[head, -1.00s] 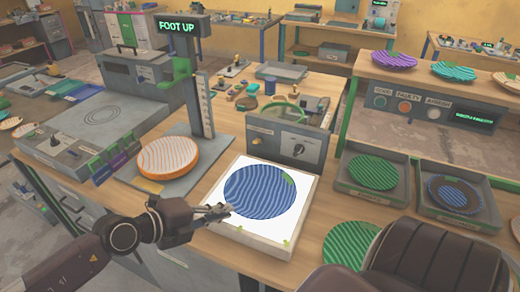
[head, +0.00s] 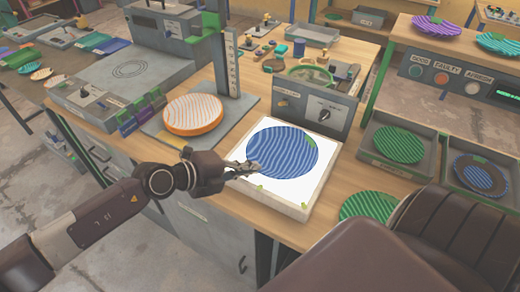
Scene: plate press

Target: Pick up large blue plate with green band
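A large blue plate with wavy pale lines (head: 283,152) lies flat on a white lit panel (head: 297,190). A small green patch shows at its right rim. My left gripper (head: 254,168) is at the plate's near left edge, its fingers pointing right toward the plate. The fingers look close together. Whether they touch or hold the rim is too small to tell. My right gripper is not in view.
An orange-rimmed plate (head: 194,114) sits on the stand left of the panel. A grey control box (head: 312,107) stands behind it. Trays to the right hold a green plate (head: 398,144) and a dark blue-brown plate (head: 479,172). Another green plate (head: 368,205) lies near the front edge.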

